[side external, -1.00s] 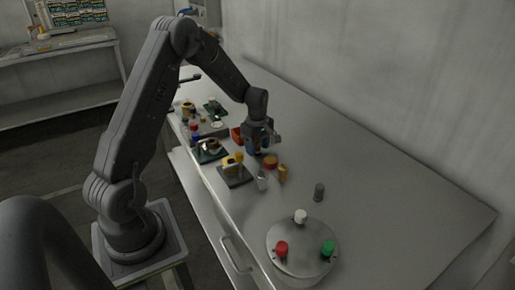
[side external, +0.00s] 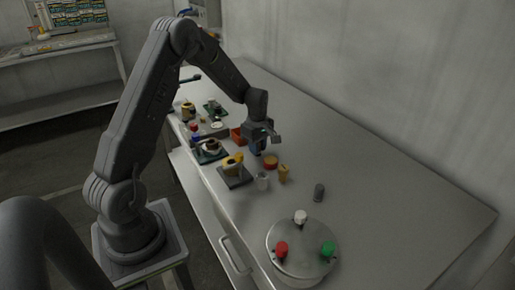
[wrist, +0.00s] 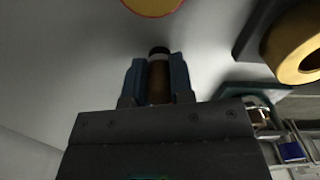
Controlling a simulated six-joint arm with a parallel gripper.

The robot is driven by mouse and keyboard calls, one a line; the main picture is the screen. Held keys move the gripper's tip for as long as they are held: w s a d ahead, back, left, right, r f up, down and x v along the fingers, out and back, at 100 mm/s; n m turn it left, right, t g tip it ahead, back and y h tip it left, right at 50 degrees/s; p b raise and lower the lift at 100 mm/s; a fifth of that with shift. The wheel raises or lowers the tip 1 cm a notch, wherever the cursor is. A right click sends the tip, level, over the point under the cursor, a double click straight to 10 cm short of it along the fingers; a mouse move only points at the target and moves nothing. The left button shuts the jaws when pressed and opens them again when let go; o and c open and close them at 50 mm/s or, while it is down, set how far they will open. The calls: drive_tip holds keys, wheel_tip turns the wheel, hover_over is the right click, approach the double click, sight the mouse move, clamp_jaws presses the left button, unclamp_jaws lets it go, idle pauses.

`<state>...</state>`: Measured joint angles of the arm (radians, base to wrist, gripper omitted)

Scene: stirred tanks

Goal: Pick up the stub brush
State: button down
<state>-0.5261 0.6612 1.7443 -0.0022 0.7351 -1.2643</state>
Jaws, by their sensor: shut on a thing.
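My gripper (wrist: 158,75) shows its two blue fingers in the wrist view, shut on a short brown cylinder with a pale band and a dark end, which looks like the stub brush (wrist: 158,88). The dark end points away from the palm. In the side view my gripper (side external: 257,149) is low over the middle of the bench, behind the yellow tape roll. The held brush is too small and too covered to make out there. I cannot tell how far it is above the bench.
A tape roll (wrist: 296,44) is at right. The far right bench is mostly clear.

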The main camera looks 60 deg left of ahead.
drive_tip(key=shift+r, duration=0.5)
drive_tip(key=r, duration=0.3)
drive_tip(key=shift+s+a+r, duration=0.35)
drive_tip(key=shift+s+r, duration=0.05)
drive_tip(key=s+a+r, duration=0.6)
drive_tip(key=s, duration=0.2)
hover_over(271, 160)
wheel_tip(271, 160, down, 2)
drive_tip(key=shift+f, duration=2.8)
drive_tip(key=shift+s+f, duration=0.1)
drive_tip(key=shift+f, duration=0.55)
